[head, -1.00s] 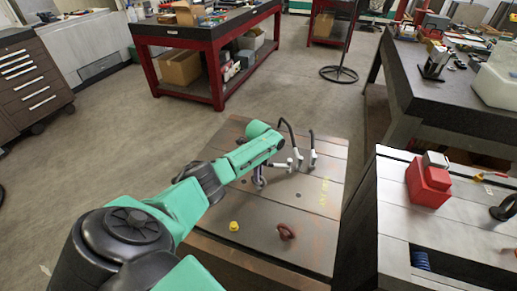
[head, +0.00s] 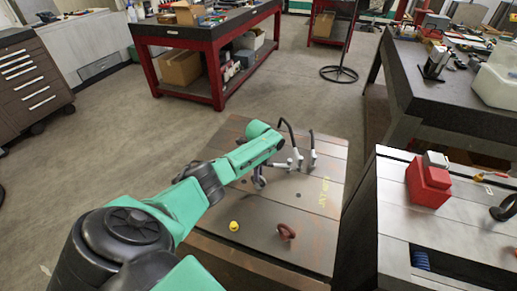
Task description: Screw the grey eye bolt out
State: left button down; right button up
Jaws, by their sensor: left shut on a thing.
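The grey eye bolt (head: 260,184) stands on the brown mould base (head: 318,218), left of its middle. It is small and partly covered, so I cannot tell how far its thread is out of the hole. My left arm reaches in from the left, and my left gripper (head: 259,175) is shut on the bolt from above. The green wrist hides most of the gripper. A yellow eye bolt (head: 234,226) and a dark red eye bolt (head: 286,232) are on the plate's near part, apart from the gripper. My right gripper is not in view.
Pale upright parts with black curved tops (head: 312,155) stand just right of my wrist. A grey slotted table (head: 455,236) with a red box (head: 428,183) is at right. A red-framed workbench (head: 208,32) stands behind. The plate's right side is clear.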

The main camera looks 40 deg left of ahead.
pick_arm(q)
jog(key=shift+r+n+p, duration=0.2)
jog(key=shift+n+p, duration=0.25)
jog(key=shift+n, duration=1.95)
jog(key=n+p, duration=0.1)
jog(key=n, duration=0.1)
jog(key=shift+n, duration=0.3)
jog(key=shift+f+n, duration=0.2)
jog(key=shift+n, duration=0.7)
jog(key=shift+r+n, duration=0.15)
jog(key=shift+n, duration=1.05)
jog(key=shift+d+n+p, duration=0.1)
jog(key=shift+n+p, duration=0.2)
jog(key=shift+n, duration=0.9)
jog(key=n, duration=0.4)
